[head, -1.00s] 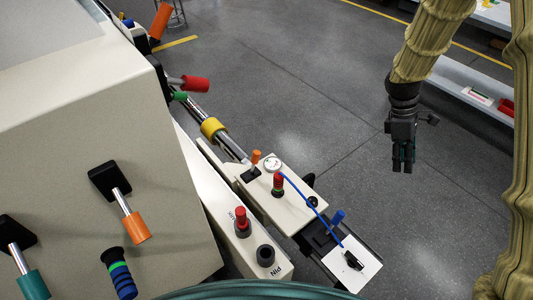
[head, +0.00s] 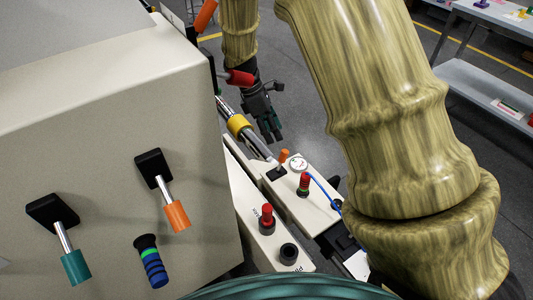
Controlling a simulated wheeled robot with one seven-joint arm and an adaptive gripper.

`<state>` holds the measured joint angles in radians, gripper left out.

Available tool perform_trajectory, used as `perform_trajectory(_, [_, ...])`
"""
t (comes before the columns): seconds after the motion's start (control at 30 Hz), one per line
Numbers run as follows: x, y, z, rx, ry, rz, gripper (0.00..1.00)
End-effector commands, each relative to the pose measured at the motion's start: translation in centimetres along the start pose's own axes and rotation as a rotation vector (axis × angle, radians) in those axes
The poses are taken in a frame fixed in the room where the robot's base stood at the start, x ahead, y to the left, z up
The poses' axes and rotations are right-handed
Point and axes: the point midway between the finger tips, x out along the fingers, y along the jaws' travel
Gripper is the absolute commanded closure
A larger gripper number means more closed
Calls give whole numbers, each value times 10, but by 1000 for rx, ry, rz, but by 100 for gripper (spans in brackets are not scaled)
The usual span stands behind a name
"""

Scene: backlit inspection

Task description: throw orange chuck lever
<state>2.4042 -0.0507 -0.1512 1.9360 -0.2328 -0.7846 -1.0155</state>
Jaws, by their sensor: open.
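Several orange-handled levers show in the head view, and no label tells which one is the chuck lever. One orange handle (head: 177,215) hangs on a silver rod from a black mount on the cream machine face. A small orange toggle (head: 284,155) stands on the cream box beside the machine. Another orange handle (head: 205,15) is at the top, partly cut off by the frame. My gripper (head: 271,134) is open and empty, fingers pointing down, just right of the yellow collar and, in the picture, above the small toggle. It looks apart from these things.
A teal-handled lever (head: 75,266) and a blue-banded knob (head: 150,262) sit on the machine face. A red handle (head: 240,78) and yellow collar (head: 238,124) are close to my gripper. Red buttons (head: 267,217) and a gauge (head: 299,164) are below. My arm hides much of the right.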

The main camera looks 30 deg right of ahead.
Motion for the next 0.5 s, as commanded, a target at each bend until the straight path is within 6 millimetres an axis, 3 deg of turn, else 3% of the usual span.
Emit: perform_trajectory(0.5, [76,0,-2,-2,-2,-1,56])
